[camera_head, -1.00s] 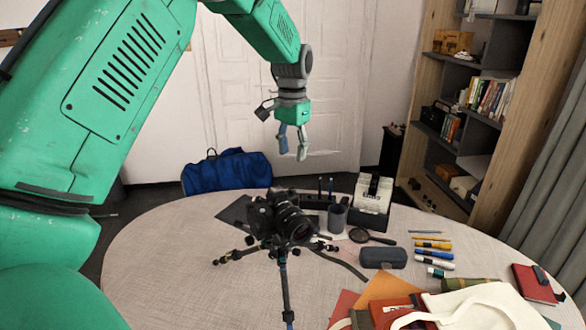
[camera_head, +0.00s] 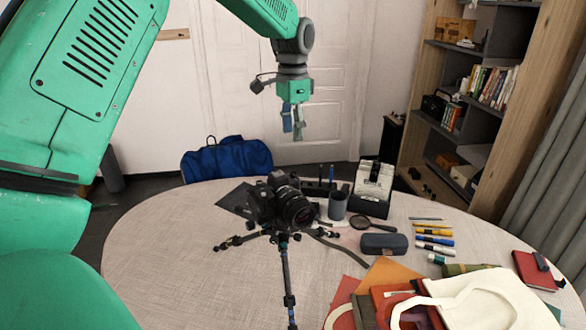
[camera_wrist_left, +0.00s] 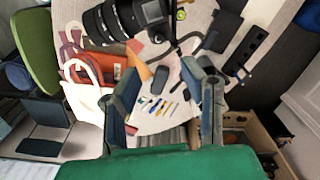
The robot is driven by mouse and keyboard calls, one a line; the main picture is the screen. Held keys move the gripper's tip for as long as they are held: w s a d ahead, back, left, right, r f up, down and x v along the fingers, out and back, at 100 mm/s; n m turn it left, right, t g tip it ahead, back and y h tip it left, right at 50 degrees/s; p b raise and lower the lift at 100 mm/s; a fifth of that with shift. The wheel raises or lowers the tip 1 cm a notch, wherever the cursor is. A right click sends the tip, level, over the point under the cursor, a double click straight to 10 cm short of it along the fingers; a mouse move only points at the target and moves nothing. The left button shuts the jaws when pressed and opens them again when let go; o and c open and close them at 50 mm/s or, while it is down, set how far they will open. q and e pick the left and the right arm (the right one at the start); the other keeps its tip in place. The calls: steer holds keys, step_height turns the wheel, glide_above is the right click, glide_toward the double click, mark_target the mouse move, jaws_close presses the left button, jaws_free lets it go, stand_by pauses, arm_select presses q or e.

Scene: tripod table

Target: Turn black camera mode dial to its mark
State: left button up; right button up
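A black camera (camera_head: 276,204) with a large lens is mounted on a tripod (camera_head: 286,275) on the round table. Its mode dial is too small to make out. In the left wrist view the camera (camera_wrist_left: 128,18) shows at the top, partly cut off. My left gripper (camera_head: 293,120) hangs fingers-down in the air, above and apart from the camera in the picture. Its two fingers stand wide apart in the left wrist view (camera_wrist_left: 166,85), open, with nothing between them in their grasp. My right gripper is not in view.
The table's left side is clear.

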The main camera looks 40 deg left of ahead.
mark_target(293, 173)
arm_select(q)
step_height(293, 173, down, 12)
steer(key=shift+r+p, duration=0.15)
steer(key=shift+p, duration=0.65)
steer(key=shift+d, duration=0.1)
steer(key=shift+r, duration=0.1)
jaws_close()
